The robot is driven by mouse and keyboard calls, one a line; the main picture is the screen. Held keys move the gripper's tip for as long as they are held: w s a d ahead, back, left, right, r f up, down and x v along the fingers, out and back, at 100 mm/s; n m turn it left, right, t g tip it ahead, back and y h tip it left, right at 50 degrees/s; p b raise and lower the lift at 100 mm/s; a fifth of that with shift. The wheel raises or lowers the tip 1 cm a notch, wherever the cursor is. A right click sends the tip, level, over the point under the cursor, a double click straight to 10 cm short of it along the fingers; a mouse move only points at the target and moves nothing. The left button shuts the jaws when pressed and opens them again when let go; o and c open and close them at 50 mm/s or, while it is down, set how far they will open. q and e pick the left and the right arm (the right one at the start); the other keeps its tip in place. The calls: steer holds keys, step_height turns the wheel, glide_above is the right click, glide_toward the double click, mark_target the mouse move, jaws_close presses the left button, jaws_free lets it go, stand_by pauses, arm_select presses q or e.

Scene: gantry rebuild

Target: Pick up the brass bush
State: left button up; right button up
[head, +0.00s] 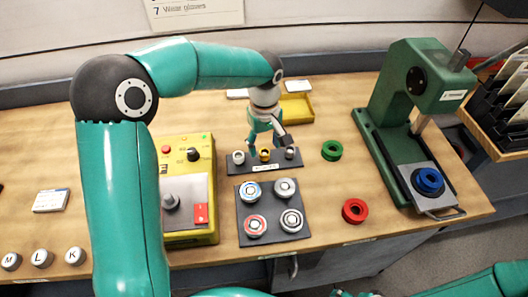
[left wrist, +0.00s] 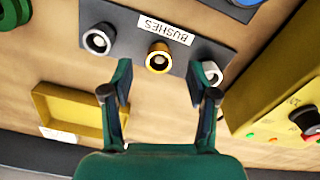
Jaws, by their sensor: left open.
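The brass bush (head: 265,155) sits in the middle of a dark rack labelled BUSHES (head: 240,168), between two grey bushes (head: 238,157). In the left wrist view the brass bush (left wrist: 159,58) shows as a gold ring with a pale centre. My left gripper (head: 267,141) hangs over the rack from the far side. In its wrist view the left gripper (left wrist: 163,78) is open, one finger on each side of the brass bush's line, with nothing between them. I cannot tell the exact height of the fingertips.
A dark plate with several round parts (head: 274,207) lies in front of the rack. A yellow control box (head: 188,228) stands left, a green press (head: 385,125) right. Green (head: 332,150) and red (head: 355,211) rings lie between. A yellow tray (head: 298,108) is behind.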

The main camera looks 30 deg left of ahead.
mark_target(265, 154)
arm_select(q)
steer(key=shift+f, duration=1.5)
jaws_close()
steer(key=shift+r, duration=0.15)
